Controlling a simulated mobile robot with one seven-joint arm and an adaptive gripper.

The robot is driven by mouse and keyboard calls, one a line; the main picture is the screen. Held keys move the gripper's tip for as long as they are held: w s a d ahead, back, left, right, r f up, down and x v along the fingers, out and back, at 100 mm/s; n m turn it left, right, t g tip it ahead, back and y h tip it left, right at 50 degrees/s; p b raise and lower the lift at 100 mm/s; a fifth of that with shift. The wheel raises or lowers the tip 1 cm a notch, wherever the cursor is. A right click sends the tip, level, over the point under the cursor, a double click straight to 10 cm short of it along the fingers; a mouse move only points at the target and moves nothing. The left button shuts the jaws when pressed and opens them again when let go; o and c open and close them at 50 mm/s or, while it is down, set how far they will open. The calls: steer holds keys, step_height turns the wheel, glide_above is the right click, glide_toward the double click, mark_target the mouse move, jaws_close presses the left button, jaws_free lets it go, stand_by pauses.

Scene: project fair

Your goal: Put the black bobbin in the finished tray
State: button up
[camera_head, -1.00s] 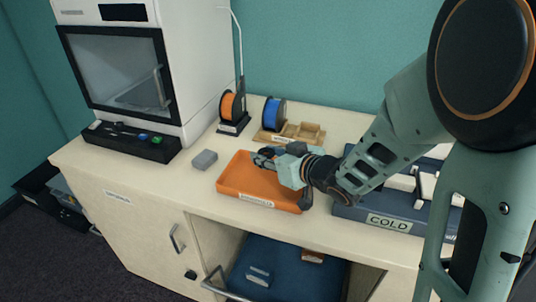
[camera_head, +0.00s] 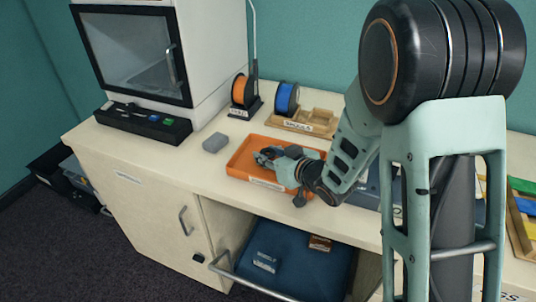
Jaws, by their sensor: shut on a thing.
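The orange tray (camera_head: 243,150) sits on the counter, with a label on its front that I cannot read clearly; it seems to be the finished tray. My gripper (camera_head: 265,156) is over the tray's inside, low, within its rim. It is shut on a small dark thing, likely the black bobbin, mostly hidden by the fingers. I cannot tell whether that thing touches the tray floor. My wrist and forearm reach in from the right and cover the tray's right side.
A grey block (camera_head: 215,142) lies left of the tray. Behind stand an orange spool (camera_head: 239,91), a blue spool (camera_head: 286,98) and a wooden sectioned holder (camera_head: 318,121). A white enclosed machine (camera_head: 215,45) is at back left.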

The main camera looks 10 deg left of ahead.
steer(key=shift+f, duration=0.15)
steer(key=o, duration=0.9)
steer(key=shift+s+d+r, duration=0.1)
steer(key=shift+d+r, duration=0.1)
steer(key=shift+r, duration=0.1)
steer(key=b+v, duration=0.1)
steer(key=v, duration=1)
steer(key=shift+s+d, duration=0.15)
steer(key=shift+d, duration=0.05)
